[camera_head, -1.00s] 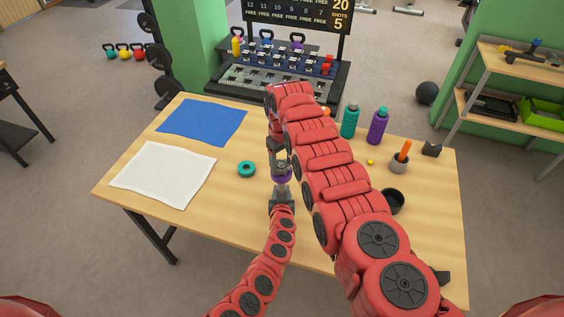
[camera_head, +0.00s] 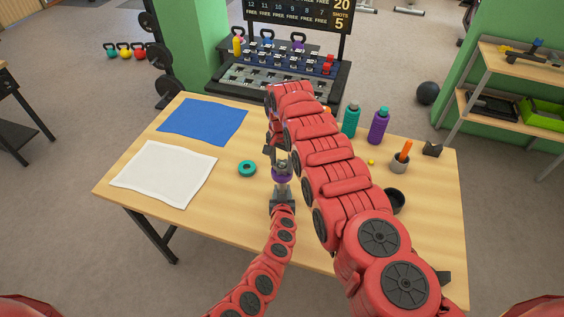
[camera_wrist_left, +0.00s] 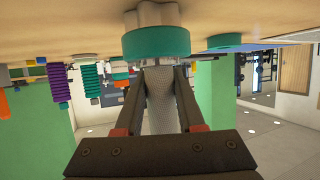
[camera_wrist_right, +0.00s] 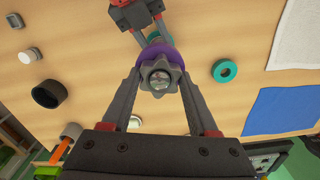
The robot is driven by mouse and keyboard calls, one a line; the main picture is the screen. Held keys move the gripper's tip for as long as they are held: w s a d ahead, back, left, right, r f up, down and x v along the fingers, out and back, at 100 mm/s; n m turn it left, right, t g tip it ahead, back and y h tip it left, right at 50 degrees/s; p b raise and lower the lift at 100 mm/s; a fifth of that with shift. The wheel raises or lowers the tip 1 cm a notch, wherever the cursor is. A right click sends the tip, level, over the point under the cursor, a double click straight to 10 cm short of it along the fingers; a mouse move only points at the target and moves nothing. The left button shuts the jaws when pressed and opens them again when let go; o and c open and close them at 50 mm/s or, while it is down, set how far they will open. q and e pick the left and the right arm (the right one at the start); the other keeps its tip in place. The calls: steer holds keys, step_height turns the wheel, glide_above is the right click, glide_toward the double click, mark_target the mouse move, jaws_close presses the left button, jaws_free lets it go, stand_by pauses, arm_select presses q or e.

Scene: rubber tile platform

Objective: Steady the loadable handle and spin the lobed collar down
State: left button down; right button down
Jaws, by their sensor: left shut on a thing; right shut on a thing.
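The loadable handle (camera_wrist_left: 160,100) is a grey knurled bar, upright over the table. It carries a teal disc (camera_wrist_left: 157,43) low down and a purple disc (camera_wrist_right: 147,57) higher up. The grey star-shaped lobed collar (camera_wrist_right: 160,77) sits at its top end, against or just above the purple disc; I cannot tell which. My left gripper (camera_head: 283,194) is shut on the handle's bar from the front. My right gripper (camera_wrist_right: 159,80) comes from above, with its fingers on both sides of the collar, shut on it. My right arm partly hides this area in the head view.
A loose teal ring (camera_head: 241,171) lies left of the handle. White (camera_head: 163,175) and blue (camera_head: 202,122) cloths lie at left.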

steer(key=shift+m, duration=0.9)
steer(key=shift+c, duration=0.4)
jaws_free()
steer(key=shift+c, duration=0.6)
